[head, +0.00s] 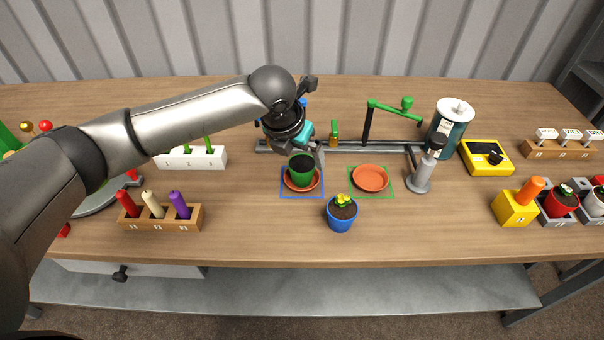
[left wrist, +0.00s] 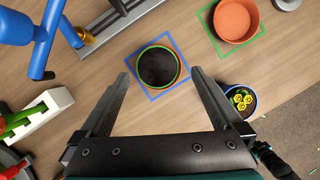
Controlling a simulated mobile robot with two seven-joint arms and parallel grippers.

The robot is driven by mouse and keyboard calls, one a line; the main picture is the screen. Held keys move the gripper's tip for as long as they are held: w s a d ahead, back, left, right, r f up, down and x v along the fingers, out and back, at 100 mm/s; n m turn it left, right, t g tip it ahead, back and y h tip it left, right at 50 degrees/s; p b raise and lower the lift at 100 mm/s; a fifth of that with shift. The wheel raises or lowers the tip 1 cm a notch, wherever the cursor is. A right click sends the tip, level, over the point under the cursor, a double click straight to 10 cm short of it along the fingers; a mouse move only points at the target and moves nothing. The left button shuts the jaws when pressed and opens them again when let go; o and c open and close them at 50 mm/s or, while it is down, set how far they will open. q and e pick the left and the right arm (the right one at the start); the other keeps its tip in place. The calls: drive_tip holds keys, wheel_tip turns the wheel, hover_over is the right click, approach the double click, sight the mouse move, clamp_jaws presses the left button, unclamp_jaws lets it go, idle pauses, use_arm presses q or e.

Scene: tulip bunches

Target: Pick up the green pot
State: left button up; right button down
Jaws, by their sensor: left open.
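The green pot (head: 301,169), filled with dark soil, stands on an orange saucer (head: 317,184) inside a blue square outline. In the left wrist view the green pot (left wrist: 157,67) lies ahead of the fingers, centred between them. My left gripper (head: 314,147) is just above and behind the pot in the head view. Its two fingers are wide apart and empty in the left wrist view (left wrist: 158,88). I cannot tell whether a finger touches the pot. My right gripper is in neither view.
A blue pot (head: 341,216) with yellow flowers stands front right of the green pot. An empty orange saucer (head: 370,178) sits in a green outline to the right. A grey rail (head: 350,146) runs behind. A wooden block with pegs (head: 160,219) stands left.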

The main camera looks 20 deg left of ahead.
sight(302, 163)
use_arm(q)
drive_tip(key=b+x, duration=0.2)
drive_tip(key=x, duration=0.3)
drive_tip(key=shift+s+a+f, duration=0.1)
drive_tip(key=shift+a, duration=0.05)
drive_tip(key=shift+f, duration=0.2)
drive_tip(key=c, duration=0.7)
drive_tip(key=shift+r, duration=0.15)
drive_tip(key=c, duration=0.8)
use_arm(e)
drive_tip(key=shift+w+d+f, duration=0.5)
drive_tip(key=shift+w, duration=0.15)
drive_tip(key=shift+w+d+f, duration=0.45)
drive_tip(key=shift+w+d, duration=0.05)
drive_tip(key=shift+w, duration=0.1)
